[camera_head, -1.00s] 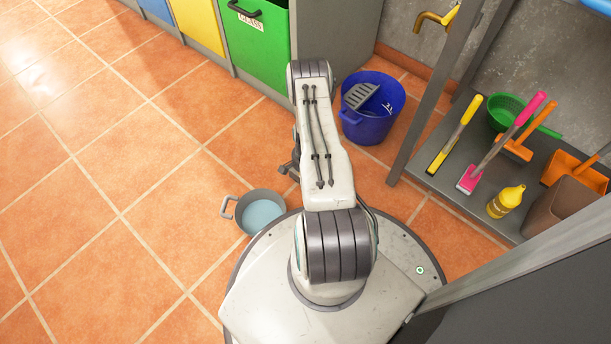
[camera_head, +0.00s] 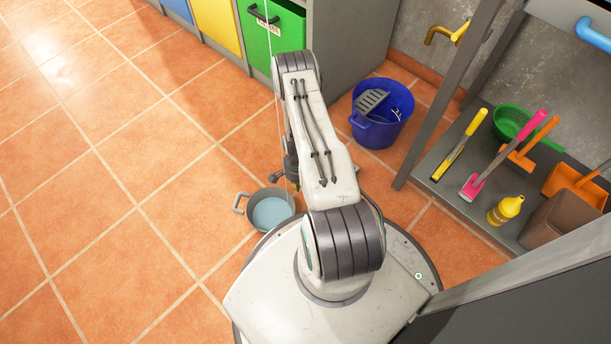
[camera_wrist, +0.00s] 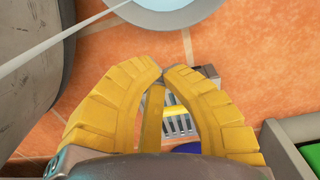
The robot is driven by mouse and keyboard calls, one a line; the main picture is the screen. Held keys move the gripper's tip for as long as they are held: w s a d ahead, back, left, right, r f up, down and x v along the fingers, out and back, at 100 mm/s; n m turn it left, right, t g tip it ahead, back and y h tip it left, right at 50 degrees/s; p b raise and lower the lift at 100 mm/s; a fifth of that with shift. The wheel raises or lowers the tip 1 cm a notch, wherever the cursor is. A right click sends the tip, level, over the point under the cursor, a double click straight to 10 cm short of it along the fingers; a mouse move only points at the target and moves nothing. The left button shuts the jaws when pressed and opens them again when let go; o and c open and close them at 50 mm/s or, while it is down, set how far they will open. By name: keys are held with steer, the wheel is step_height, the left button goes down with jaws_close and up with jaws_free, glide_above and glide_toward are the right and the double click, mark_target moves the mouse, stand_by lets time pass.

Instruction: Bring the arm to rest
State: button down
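My arm stands over my base in the head view, its elbow bent and its forearm hanging down behind the upper link. My gripper is mostly hidden there; only dark and yellowish bits show left of the link. In the wrist view, my gripper (camera_wrist: 165,71) points down at the tiled floor, its two yellow fingers curved together with the tips almost touching. I see nothing held between the tips.
A grey pot of water (camera_head: 270,212) stands on the floor beside my base. A thin white line (camera_head: 272,60) hangs near my arm. A blue bucket (camera_head: 375,133), a green bin (camera_head: 287,30) and a low shelf (camera_head: 436,185) with cleaning tools stand around. The left floor is clear.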

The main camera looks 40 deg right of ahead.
steer(key=shift+a+r, duration=0.1)
steer(key=shift+a, duration=0.5)
